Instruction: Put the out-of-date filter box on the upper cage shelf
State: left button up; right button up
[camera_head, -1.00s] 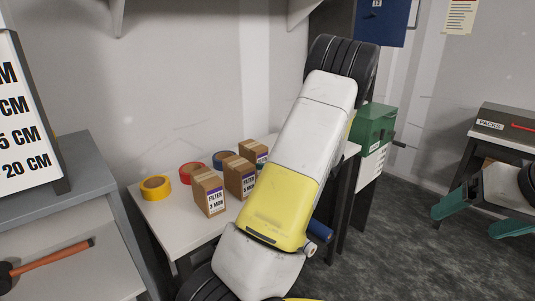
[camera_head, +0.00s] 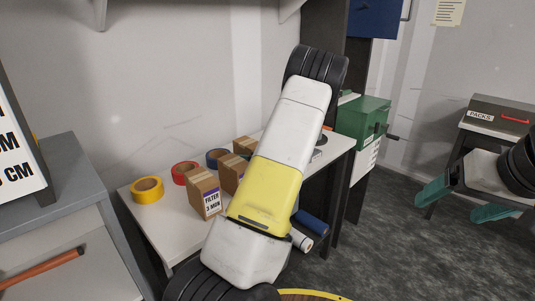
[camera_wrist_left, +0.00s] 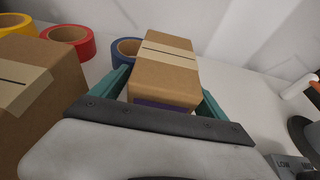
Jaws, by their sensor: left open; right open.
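Three brown filter boxes stand on the white bench (camera_head: 150,228): a front one (camera_head: 206,194) labelled "FILTER 3 MON", a middle one (camera_head: 232,170) and a back one (camera_head: 245,145), both partly hidden by my left arm. Which is out of date I cannot tell. My left gripper is hidden behind its arm in the head view. In the left wrist view, my left gripper (camera_wrist_left: 162,100) is open, its teal fingers on either side of a taped box (camera_wrist_left: 165,75); contact is unclear. My right gripper (camera_head: 460,202) is open and empty at the right. No cage shelf is recognisable.
Yellow (camera_head: 147,190), red (camera_head: 184,173) and blue (camera_head: 216,158) tape rolls lie by the boxes. Another box (camera_wrist_left: 38,100) stands close left of my left gripper. A green machine (camera_head: 362,118) stands beyond the bench. A grey cabinet (camera_head: 50,180) is at the left.

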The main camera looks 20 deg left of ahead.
pick_arm(q)
jog(key=shift+w+a+f, duration=0.2)
jog(key=shift+w+a, duration=0.05)
jog(key=shift+a, duration=0.15)
jog(key=c, duration=1.7)
jog(key=shift+r, duration=0.15)
